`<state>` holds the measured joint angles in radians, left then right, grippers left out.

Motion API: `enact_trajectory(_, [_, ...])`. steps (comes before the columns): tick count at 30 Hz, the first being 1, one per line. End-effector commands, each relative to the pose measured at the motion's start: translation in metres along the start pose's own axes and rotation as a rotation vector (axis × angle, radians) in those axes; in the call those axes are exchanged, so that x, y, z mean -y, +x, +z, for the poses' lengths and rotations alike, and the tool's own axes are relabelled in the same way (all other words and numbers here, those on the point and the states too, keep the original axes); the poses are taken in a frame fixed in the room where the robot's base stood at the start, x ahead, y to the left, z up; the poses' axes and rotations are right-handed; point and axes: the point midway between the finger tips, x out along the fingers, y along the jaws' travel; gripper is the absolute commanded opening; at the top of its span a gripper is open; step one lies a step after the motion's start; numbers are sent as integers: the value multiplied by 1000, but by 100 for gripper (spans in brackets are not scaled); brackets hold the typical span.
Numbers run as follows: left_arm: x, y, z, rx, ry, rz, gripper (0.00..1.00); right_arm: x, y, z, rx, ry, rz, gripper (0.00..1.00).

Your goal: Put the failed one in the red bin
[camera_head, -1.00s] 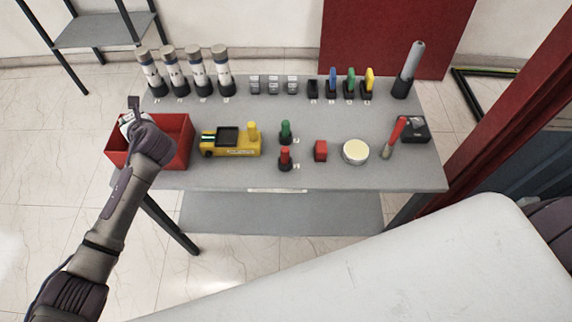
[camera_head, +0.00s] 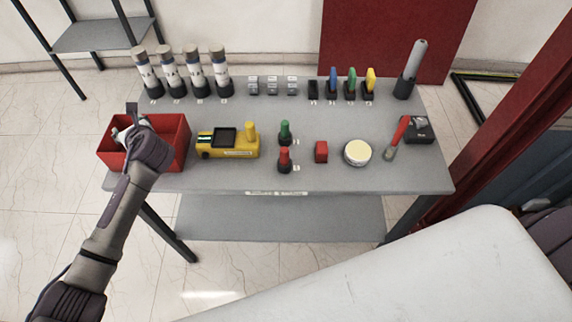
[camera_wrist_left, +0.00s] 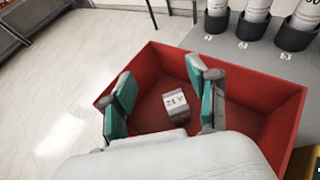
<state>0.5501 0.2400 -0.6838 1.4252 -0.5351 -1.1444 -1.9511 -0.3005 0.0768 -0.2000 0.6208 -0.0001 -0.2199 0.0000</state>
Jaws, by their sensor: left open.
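The red bin (camera_head: 176,148) stands at the left front of the grey table, and its inside fills much of the left wrist view (camera_wrist_left: 262,112). My left gripper (camera_head: 126,124) is over the bin with its fingers spread. In the left wrist view (camera_wrist_left: 160,88) the teal finger pads are apart with nothing between them. A small grey block with a white printed label (camera_wrist_left: 176,103) lies on the bin floor below the fingers. Three similar small grey blocks (camera_head: 272,86) stand in a row at the table's back. My right gripper is not in view.
A yellow tester (camera_head: 225,145) stands just right of the bin. Several white cylinders (camera_head: 195,72) stand in dark holders behind it. Green (camera_head: 285,130) and red (camera_head: 284,158) pieces, a red block (camera_head: 321,152) and a round tin (camera_head: 357,152) are further right.

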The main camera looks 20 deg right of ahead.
Motion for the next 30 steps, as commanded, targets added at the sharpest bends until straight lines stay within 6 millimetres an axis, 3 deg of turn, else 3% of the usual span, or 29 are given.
enact_trajectory(8, [0, -18, -1, 0, 0, -2, 60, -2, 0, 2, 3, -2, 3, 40])
enact_trajectory(21, [1, -104, -1, -1, 0, -2, 60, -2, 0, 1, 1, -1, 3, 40])
enact_trajectory(30, [0, -120, 0, 0, 0, 0, 60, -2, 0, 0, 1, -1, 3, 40])
